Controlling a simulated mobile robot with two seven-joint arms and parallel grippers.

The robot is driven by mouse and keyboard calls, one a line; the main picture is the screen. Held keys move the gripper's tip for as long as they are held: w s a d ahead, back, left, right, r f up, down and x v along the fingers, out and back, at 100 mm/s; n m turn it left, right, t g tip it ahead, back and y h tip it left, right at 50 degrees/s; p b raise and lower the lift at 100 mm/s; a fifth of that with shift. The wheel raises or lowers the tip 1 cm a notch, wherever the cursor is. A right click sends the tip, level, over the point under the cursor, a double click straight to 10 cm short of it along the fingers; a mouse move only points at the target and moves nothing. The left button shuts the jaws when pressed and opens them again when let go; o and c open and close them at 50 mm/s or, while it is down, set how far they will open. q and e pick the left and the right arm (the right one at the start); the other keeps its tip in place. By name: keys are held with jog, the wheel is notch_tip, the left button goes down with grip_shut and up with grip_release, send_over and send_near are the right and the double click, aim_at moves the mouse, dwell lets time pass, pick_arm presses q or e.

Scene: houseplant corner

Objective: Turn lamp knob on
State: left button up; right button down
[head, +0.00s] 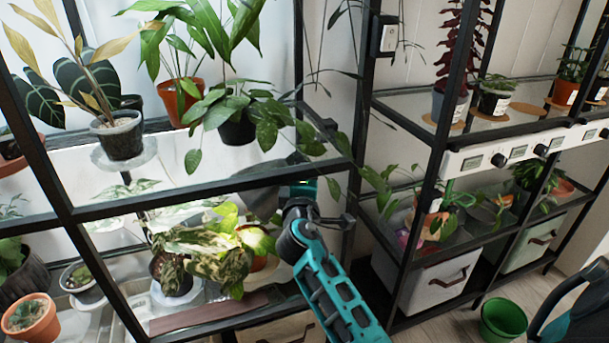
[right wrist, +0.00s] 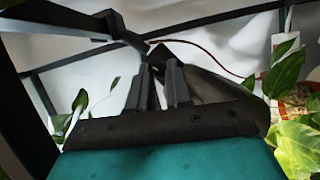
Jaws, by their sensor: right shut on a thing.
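In the right wrist view, the two dark fingers of my right gripper (right wrist: 158,72) are close together, shut on a small dark part where black bars meet. I take this part to be the lamp knob, but the fingers mostly hide it. A grey tapered lamp shade (right wrist: 212,86) lies just right of the fingers. In the head view, my teal right arm reaches up into the left plant rack, and its fingertips are hidden behind the wrist. The dark grey shade (head: 258,178) shows under the glass shelf, left of that wrist. I cannot tell whether the lamp is lit. My left gripper is not in view.
The left rack's black posts (head: 299,62) and glass shelf with potted plants crowd my right arm. A variegated plant (head: 215,262) stands below the wrist. The right rack carries a white panel (head: 470,162) with black knobs. A green pot (head: 503,320) stands on the floor.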

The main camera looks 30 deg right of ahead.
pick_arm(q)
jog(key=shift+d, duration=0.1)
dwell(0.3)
pick_arm(e)
jog(key=c, duration=1.3)
grip_release()
jog(key=shift+c, duration=0.2)
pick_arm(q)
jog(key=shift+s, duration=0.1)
